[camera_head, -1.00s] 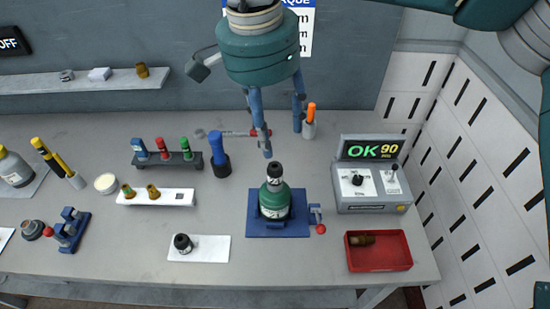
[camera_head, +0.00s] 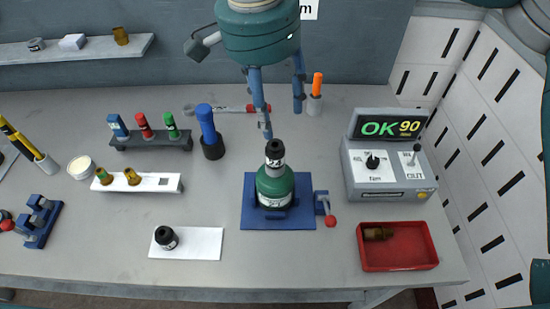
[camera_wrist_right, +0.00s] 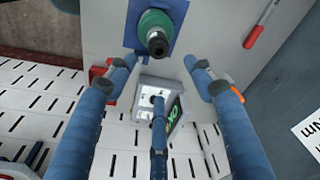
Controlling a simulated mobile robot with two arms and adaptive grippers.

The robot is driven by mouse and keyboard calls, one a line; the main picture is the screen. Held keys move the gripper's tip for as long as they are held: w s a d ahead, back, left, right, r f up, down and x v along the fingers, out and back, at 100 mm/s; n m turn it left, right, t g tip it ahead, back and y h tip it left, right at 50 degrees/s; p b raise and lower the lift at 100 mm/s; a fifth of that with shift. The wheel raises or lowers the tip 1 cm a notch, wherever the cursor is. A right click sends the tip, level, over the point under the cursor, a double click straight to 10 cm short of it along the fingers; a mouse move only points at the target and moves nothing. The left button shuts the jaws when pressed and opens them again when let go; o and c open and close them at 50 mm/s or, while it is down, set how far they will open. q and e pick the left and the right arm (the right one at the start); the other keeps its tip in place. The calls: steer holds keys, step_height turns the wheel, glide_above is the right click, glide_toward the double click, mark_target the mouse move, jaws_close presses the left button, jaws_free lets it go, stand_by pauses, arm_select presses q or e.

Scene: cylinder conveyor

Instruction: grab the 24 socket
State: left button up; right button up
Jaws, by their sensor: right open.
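A black socket (camera_head: 275,152) with a pale marking sits upright on a green cylinder (camera_head: 275,185), which stands in a blue fixture (camera_head: 250,210). Another black socket (camera_head: 166,238) stands on a white mat (camera_head: 205,243) at the front left. The numbers on both are too small to read surely. My right gripper (camera_head: 282,118) is open and empty above and behind the green cylinder, fingers pointing down. In the right wrist view the socket on the cylinder (camera_wrist_right: 158,44) shows beyond the open fingers (camera_wrist_right: 160,66), apart from them. My left gripper is not in view.
A red-handled clamp (camera_head: 325,207) is beside the fixture. A red tray (camera_head: 400,262) holding a brass part (camera_head: 378,233) and a grey controller reading OK 90 (camera_head: 388,168) are to the right. A blue-handled tool (camera_head: 207,130) stands to the left. The table front is mostly clear.

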steer(key=p, duration=0.2)
glide_above(276, 148)
steer(key=f, duration=0.4)
steer(key=shift+s+f, duration=0.3)
steer(key=shift+f, duration=0.25)
step_height(276, 148, down, 4)
steer(key=shift+w+a+f+p, duration=0.1)
steer(key=shift+a+p, duration=0.05)
steer(key=shift+p, duration=1.1)
steer(key=shift+w+f, duration=0.1)
steer(key=shift+f, duration=0.55)
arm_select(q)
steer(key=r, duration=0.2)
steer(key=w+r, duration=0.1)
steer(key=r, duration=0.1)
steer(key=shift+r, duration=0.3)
arm_select(e)
jaws_close()
steer(key=shift+r, duration=0.1)
